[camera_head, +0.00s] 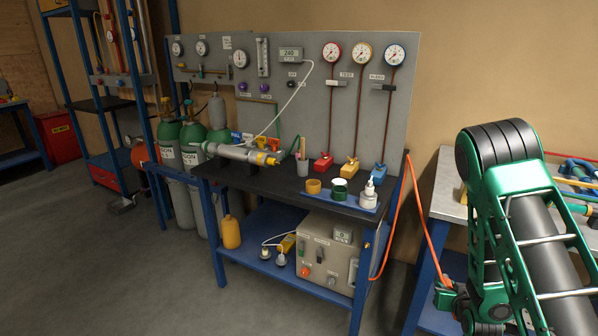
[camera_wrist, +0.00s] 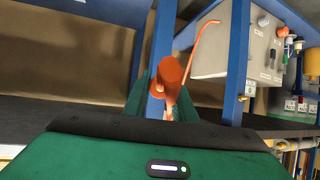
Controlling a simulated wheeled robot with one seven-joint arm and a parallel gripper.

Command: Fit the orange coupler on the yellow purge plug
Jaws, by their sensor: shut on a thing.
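My gripper (camera_wrist: 168,100) is shut on the orange coupler (camera_wrist: 172,69), which shows as a round orange end between the green fingers in the wrist view. An orange hose (camera_wrist: 203,38) is seen beside it. In the head view my gripper (camera_head: 443,296) is low at the right, beside the blue bench legs, with the hose (camera_head: 413,190) hanging from the bench's right end towards it. A yellow-orange fitting (camera_head: 264,158) ends the silver cylinder on the dark bench top. I cannot tell for sure whether it is the yellow purge plug. The coupler is far from it.
The dark bench (camera_head: 285,184) carries cups, a blue tray and valve blocks below a grey gauge panel (camera_head: 345,110). A beige control box (camera_head: 325,255) stands on its lower shelf. A second bench (camera_head: 440,205) is at right. The floor in front is clear.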

